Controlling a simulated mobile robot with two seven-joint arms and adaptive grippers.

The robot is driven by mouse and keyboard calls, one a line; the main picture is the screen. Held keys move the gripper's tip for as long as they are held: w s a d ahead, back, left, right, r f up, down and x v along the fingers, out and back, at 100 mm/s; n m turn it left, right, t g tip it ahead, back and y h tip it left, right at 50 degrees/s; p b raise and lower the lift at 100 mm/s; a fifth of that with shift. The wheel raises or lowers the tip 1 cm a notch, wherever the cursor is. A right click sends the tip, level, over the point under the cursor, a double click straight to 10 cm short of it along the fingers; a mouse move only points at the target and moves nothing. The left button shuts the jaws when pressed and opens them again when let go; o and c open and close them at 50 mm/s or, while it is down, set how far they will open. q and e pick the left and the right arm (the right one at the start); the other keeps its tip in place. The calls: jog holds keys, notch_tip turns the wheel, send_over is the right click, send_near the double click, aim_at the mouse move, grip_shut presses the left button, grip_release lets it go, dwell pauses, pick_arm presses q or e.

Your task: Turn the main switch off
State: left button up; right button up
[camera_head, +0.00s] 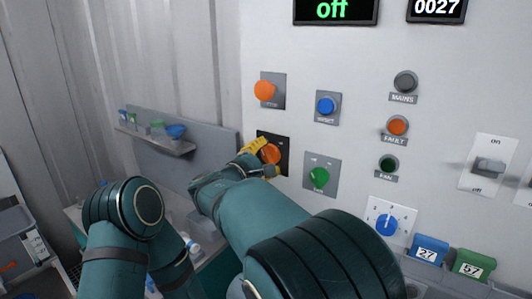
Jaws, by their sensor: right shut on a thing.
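An orange rotary knob (271,153) sits on a black plate (284,141) at the left of the white panel; I take it for the main switch, but its label cannot be read. My right gripper (262,158), with yellow fingers, is shut on this knob and partly hides it. The display (336,9) above reads "off". The mains lamp (405,82) looks grey and unlit. My left arm is at the lower left, and its gripper is out of view.
Near the knob are an orange button (264,90), a blue button (326,106) and a green knob (319,178). At the right are a lever switch (488,166) and a blue dial (389,222). A shelf (155,139) with small vessels is at the left.

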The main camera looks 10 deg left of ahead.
aim_at(274, 115)
jog(key=shift+n+p, duration=0.3)
jog(key=shift+n, duration=0.7)
jog(key=o, duration=1.2)
jog(key=shift+r, duration=0.1)
notch_tip(274, 115, up, 10)
jog(key=shift+f, duration=0.1)
